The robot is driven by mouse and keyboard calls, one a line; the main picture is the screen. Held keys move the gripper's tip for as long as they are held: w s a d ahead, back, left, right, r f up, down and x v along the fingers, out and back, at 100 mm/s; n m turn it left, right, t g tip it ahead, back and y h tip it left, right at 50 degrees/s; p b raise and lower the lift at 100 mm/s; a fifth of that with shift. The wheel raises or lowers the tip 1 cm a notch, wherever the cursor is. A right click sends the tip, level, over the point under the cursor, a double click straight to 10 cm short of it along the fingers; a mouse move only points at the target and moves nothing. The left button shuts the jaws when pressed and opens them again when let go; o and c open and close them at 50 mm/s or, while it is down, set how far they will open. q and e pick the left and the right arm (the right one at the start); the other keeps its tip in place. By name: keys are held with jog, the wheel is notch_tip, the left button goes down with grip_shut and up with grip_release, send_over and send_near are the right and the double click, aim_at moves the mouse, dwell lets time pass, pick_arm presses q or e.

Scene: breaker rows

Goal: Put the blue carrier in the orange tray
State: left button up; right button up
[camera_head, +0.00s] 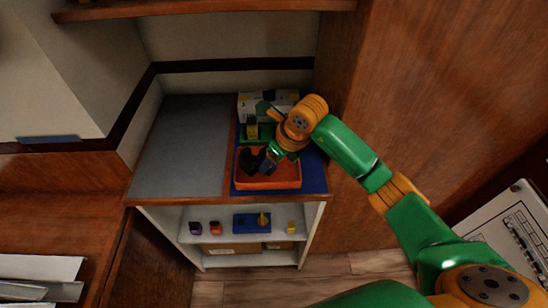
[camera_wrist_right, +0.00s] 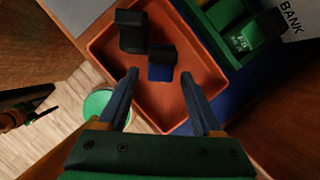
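The blue carrier (camera_wrist_right: 160,70), a small block with a blue face and a black top, sits inside the orange tray (camera_head: 268,184). The tray's rim also shows in the right wrist view (camera_wrist_right: 100,45). A dark grey-black block (camera_wrist_right: 131,32) lies in the tray beside the carrier. My right gripper (camera_wrist_right: 159,76) is open, its two fingers apart with the carrier beyond the tips and nothing visibly held. In the head view my right gripper (camera_head: 270,157) is over the tray and partly hides its contents. My left gripper is not in view.
A green rack (camera_wrist_right: 212,20) labelled with white text stands behind the tray, near a white box (camera_head: 254,101). The grey shelf top (camera_head: 183,145) to the left is clear. The lower shelf holds a blue rack (camera_head: 246,224) and small purple, orange and yellow blocks.

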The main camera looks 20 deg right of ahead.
jog(key=shift+r, duration=0.4)
jog(key=b+v, duration=0.1)
jog(key=v, duration=1)
jog(key=shift+r, duration=0.3)
jog(key=shift+s+d, duration=0.1)
jog(key=shift+s, duration=0.1)
